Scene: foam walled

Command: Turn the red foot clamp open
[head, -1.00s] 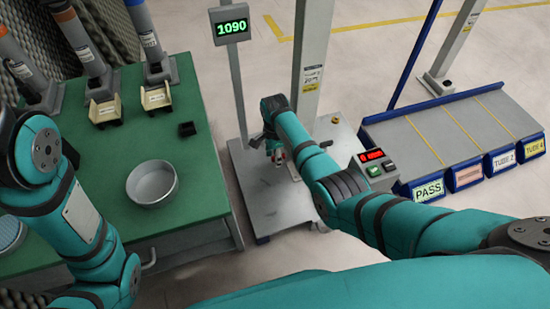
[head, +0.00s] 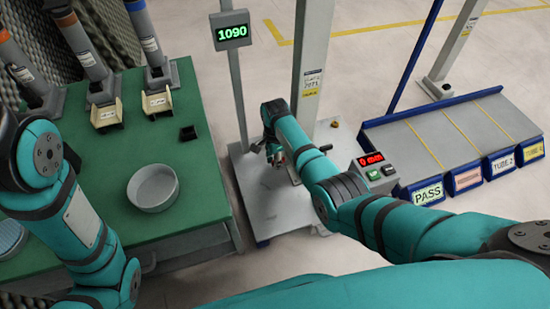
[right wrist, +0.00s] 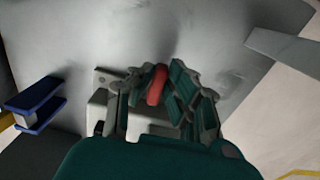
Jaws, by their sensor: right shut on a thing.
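The red foot clamp (right wrist: 156,85) shows as a short red lever above a pale block (right wrist: 145,122) on the grey base plate (right wrist: 110,40). My right gripper (right wrist: 158,78) has its fingers on either side of the lever and is shut on it. In the head view my right gripper (head: 276,153) is low over the base plate at the foot of the grey post (head: 309,70). The clamp is mostly hidden there by the gripper and arm. My left arm is at the left, and I cannot make out its gripper.
A control box (head: 374,170) with a red display stands just right of my right forearm. A green table (head: 110,165) with a round grey dish (head: 153,186) is at left. A sorting rack (head: 450,140) with labelled lanes is at right.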

